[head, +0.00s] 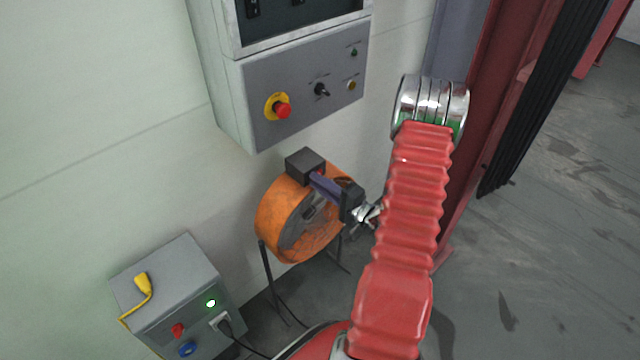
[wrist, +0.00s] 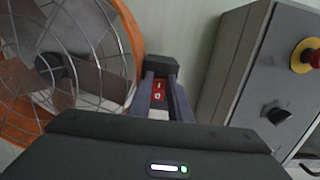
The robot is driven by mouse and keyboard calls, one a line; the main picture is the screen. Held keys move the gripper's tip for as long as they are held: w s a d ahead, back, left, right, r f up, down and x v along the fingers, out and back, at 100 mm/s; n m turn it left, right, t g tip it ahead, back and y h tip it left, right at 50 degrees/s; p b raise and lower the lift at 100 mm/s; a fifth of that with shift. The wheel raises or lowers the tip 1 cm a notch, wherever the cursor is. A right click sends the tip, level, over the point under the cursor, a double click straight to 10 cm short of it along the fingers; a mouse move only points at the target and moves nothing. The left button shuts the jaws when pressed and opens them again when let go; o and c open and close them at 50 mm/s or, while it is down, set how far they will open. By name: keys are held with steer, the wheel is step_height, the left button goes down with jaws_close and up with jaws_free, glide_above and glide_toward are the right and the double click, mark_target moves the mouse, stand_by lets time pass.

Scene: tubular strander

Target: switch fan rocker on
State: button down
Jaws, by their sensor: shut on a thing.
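The orange drum fan (head: 271,222) stands on thin dark legs against the wall, with a dark switch box (head: 304,162) on its upper rim. In the wrist view the fan's wire guard (wrist: 70,60) is at left, and the switch box (wrist: 162,64) is at top centre. A red rocker (wrist: 158,91) with white marks shows between the fingers. My gripper (head: 316,178) reaches the box from the right, its bluish fingers shut on the rocker; it also shows in the wrist view (wrist: 162,82). Which way the rocker is tipped I cannot tell.
A grey control panel (head: 300,95) with a red emergency button (head: 281,109) hangs above the fan. A grey socket box (head: 180,290) with a lit green lamp (head: 211,303) and a plugged cable stands at lower left. A red column (head: 490,110) rises at right.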

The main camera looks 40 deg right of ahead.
steer(key=shift+f+h, duration=0.15)
steer(key=shift+h, duration=0.15)
steer(key=c, duration=1.9)
jaws_free()
steer(key=shift+s+d, duration=0.15)
steer(key=shift+s, duration=2.15)
steer(key=shift+s+d, duration=0.2)
steer(key=shift+s, duration=2.05)
steer(key=shift+s+d, duration=0.15)
steer(key=shift+s, duration=2.15)
